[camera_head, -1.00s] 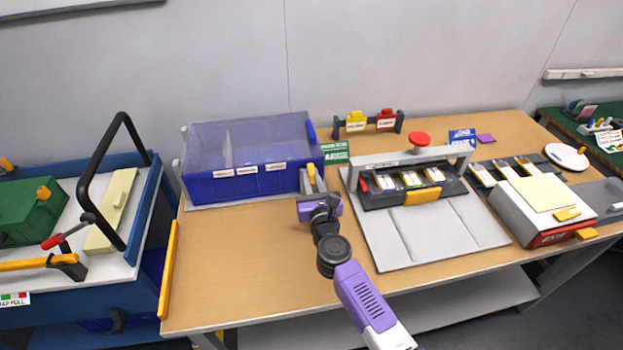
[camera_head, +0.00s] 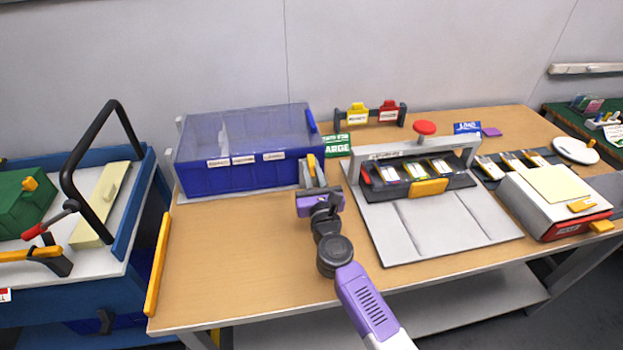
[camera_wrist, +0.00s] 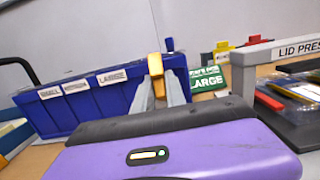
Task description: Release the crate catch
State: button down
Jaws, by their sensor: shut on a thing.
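The blue crate (camera_head: 240,178) stands at the back left of the wooden table, with a clear lid over it and white labels on its front. It also shows in the wrist view (camera_wrist: 85,110). The yellow-orange catch (camera_head: 311,161) is at the crate's right end and stands roughly upright; its top shows in the wrist view (camera_wrist: 154,66). My gripper (camera_head: 313,176) is at this right end, its grey fingers (camera_wrist: 160,84) on either side of the catch and shut on it. The fingers hide the catch's lower part.
A green LARGE card (camera_head: 337,145) stands just right of the catch. The lid press (camera_head: 413,165) with its grey base is further right. A blue cart (camera_head: 125,230) with a black handle is at the left. The table front left of my arm is clear.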

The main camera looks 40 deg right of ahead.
dwell(0.3)
jog(key=c, duration=1.4)
grip_release()
jog(key=b+v, duration=0.1)
jog(key=v, duration=0.6)
jog(key=shift+s+a+f, duration=0.1)
jog(key=shift+s+a, duration=0.15)
jog(key=shift+s, duration=0.05)
